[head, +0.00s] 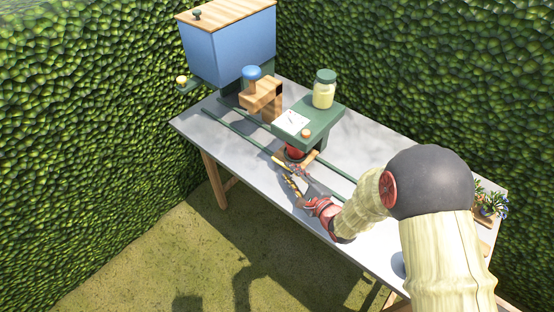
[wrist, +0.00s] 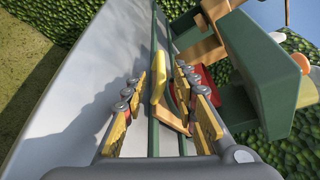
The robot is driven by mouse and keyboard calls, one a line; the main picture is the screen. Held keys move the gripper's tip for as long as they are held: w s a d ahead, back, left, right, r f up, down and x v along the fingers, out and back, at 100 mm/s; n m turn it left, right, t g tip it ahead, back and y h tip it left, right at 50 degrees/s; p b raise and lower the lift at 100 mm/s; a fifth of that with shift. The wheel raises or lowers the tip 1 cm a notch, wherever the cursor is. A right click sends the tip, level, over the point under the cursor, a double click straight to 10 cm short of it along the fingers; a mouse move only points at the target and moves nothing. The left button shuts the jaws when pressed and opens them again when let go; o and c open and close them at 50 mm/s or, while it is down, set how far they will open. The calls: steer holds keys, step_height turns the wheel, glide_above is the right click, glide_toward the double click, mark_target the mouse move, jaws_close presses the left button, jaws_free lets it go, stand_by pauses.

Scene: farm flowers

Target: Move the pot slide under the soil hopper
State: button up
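The soil hopper (head: 228,52) is a blue box with a wooden lid at the far left end of the table. The wooden pot slide (head: 313,158) sits on the green rails near mid-table, well to the right of the hopper. A red pot (head: 294,152) stands on it, partly hidden under a green shelf; the pot also shows in the wrist view (wrist: 206,76). My gripper (head: 291,178) is at the slide's near side. In the wrist view, its yellow-padded fingers are apart, with the slide's upright yellow handle (wrist: 158,80) between them near the tips. No clear contact shows.
Green rails (head: 232,131) run along the table toward the hopper. A wooden block with a blue knob (head: 251,73) stands between hopper and shelf. The green shelf (head: 322,124) carries a jar (head: 324,90) and a card. Potted flowers (head: 489,205) stand at the right end.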

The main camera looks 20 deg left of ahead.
mark_target(284, 166)
steer(key=b+x, duration=0.1)
steer(key=x, duration=0.6)
steer(key=shift+b, duration=0.4)
steer(key=shift+d, duration=0.1)
steer(key=shift+c, duration=0.8)
jaws_close()
steer(key=shift+s, duration=0.1)
